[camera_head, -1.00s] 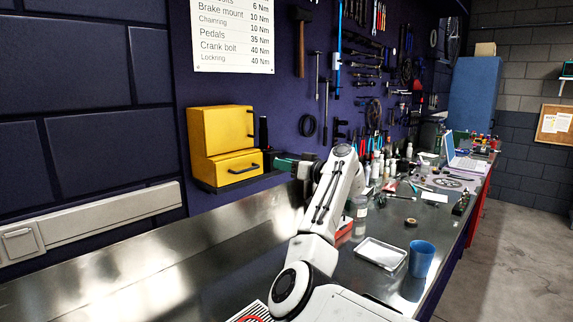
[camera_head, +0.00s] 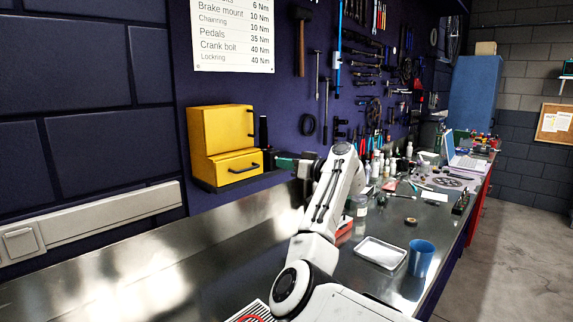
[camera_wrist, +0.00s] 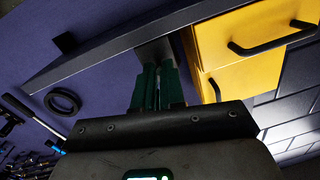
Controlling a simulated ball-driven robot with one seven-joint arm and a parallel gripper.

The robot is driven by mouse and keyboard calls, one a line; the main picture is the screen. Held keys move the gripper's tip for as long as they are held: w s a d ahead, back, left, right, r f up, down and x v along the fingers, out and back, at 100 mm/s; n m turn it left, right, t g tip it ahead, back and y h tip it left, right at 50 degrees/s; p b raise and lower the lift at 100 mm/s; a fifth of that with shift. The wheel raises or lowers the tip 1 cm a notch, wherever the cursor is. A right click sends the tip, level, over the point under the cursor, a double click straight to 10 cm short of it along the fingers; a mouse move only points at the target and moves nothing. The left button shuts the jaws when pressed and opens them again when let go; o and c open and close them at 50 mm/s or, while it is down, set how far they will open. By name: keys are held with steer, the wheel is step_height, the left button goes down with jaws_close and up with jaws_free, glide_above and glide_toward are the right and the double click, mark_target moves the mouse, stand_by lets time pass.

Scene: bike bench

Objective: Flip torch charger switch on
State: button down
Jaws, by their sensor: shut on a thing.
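A dark grey block (camera_wrist: 153,51), which looks like the torch charger, sits on the dark shelf (camera_wrist: 95,58) in the wrist view. My gripper's two green fingers (camera_wrist: 155,72) are close together and reach the block, shut on part of it. The fingertips and block hide what is between them, and I cannot make out the switch. In the head view my gripper (camera_head: 286,162) is at the right end of the shelf, right of the yellow drawers (camera_head: 223,140). A dark upright thing (camera_head: 263,131) stands beside the drawers; I cannot tell if it is the torch.
The yellow drawers with black handles also fill the right of the wrist view (camera_wrist: 240,45). A black ring (camera_wrist: 62,101) hangs on the wall nearby. Below is a steel bench (camera_head: 200,265), clear at left. A white tray (camera_head: 381,252) and a blue cup (camera_head: 421,258) stand at its right.

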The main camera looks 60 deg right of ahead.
steer(key=shift+w+d+r+m+g+y+p, duration=0.1)
steer(key=shift+r+g+y+p, duration=0.4)
steer(key=shift+g+p, duration=1.35)
steer(key=shift+w+a+r+m+g+y+p, duration=0.15)
steer(key=shift+r+g+p, duration=0.9)
steer(key=shift+p, duration=1.4)
steer(key=shift+w+d+r+m+g+y+p, duration=0.15)
steer(key=shift+r+g+y+p, duration=0.25)
steer(key=shift+g+p, duration=1.6)
steer(key=c, duration=1.2)
jaws_free()
steer(key=b+v, duration=0.3)
steer(key=v, duration=0.7)
steer(key=shift+s+r, duration=0.2)
steer(key=shift+r, duration=0.05)
